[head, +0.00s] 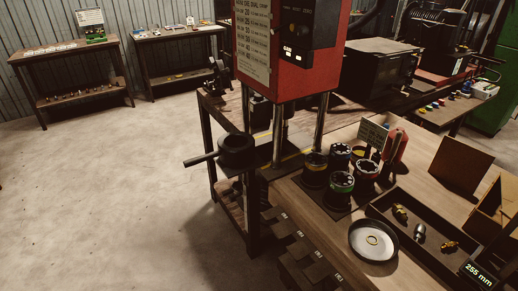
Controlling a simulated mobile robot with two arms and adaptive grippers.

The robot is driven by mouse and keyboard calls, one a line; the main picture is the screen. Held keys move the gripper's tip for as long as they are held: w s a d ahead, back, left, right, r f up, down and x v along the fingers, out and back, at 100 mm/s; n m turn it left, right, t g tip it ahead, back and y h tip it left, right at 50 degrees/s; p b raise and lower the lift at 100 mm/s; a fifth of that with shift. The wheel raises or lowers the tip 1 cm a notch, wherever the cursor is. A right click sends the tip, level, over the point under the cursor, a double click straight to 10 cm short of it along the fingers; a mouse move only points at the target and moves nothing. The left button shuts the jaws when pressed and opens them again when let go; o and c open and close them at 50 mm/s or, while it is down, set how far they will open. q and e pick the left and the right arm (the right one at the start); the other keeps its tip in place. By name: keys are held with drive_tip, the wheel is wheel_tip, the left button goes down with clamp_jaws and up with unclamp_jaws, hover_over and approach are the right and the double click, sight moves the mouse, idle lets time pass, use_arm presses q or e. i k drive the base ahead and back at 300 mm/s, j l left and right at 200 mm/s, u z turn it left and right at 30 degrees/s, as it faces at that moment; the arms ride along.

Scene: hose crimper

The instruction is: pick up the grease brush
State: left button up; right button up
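I cannot make out a grease brush for certain. A red-orange upright object (395,145) stands on the bench behind the round die sets, but it is too small to identify. A shallow round dark dish (352,249) with a pale inside and a small ring (373,240) in it sits at the front of the wooden bench (428,153). Neither of my grippers shows in the head view.
The red crimper press (312,80) stands in the middle. Several round die sets (341,182) stand beside it. A dark tray (436,263) holds metal fittings. A "255 mm" display (479,275) is at bottom right. The floor (110,190) at left is clear.

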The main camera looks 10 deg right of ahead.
sight(397, 138)
drive_tip(key=j+z, duration=0.1)
drive_tip(key=z, duration=0.4)
drive_tip(key=j+z, duration=0.15)
drive_tip(key=z, duration=0.3)
